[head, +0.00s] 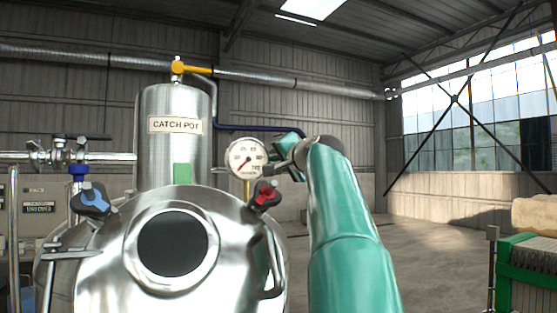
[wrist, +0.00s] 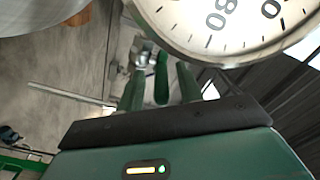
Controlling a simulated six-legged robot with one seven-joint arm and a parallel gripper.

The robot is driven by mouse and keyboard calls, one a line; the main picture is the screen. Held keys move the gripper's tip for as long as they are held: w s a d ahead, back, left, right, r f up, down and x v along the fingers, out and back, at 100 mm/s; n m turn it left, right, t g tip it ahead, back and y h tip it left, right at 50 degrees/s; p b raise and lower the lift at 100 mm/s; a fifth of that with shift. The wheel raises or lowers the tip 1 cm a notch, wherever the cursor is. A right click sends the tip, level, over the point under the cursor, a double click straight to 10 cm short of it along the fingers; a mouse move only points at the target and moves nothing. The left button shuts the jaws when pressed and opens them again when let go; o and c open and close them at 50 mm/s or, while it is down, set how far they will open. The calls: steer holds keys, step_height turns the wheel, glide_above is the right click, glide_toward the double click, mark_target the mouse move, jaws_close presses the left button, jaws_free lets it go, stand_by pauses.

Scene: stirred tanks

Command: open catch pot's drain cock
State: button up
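The catch pot (head: 175,105) is a steel cylinder with a nameplate, standing behind the large domed vessel in the head view. My gripper (head: 278,158) is right of the pot, beside the round pressure gauge (head: 243,160), and partly hidden by my arm. In the wrist view my gripper (wrist: 160,70) has its two fingers apart. A dark green lever (wrist: 161,80) shows between them, with gaps on both sides, next to a metal fitting (wrist: 143,56). I cannot tell for sure whether this lever is the drain cock. No drain cock can be made out in the head view.
The gauge (wrist: 230,25) fills the top right of the wrist view, very close to my gripper. The domed vessel (head: 105,250) carries a red clamp knob (head: 265,195) and a blue one (head: 92,200). A green rack (head: 525,270) stands right; floor between is clear.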

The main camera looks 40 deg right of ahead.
steer(key=shift+w+r, duration=0.1)
steer(key=shift+w, duration=0.05)
jaws_close()
steer(key=shift+d, duration=0.15)
steer(key=shift+d+n+y, duration=0.3)
steer(key=shift+n+y, duration=0.45)
steer(key=shift+y, duration=0.45)
steer(key=shift+d+n+y, duration=0.35)
steer(key=shift+n+y, duration=0.45)
steer(key=shift+y, duration=0.4)
steer(key=shift+d+n+y, duration=0.3)
steer(key=shift+n+y, duration=0.45)
steer(key=shift+y, duration=0.45)
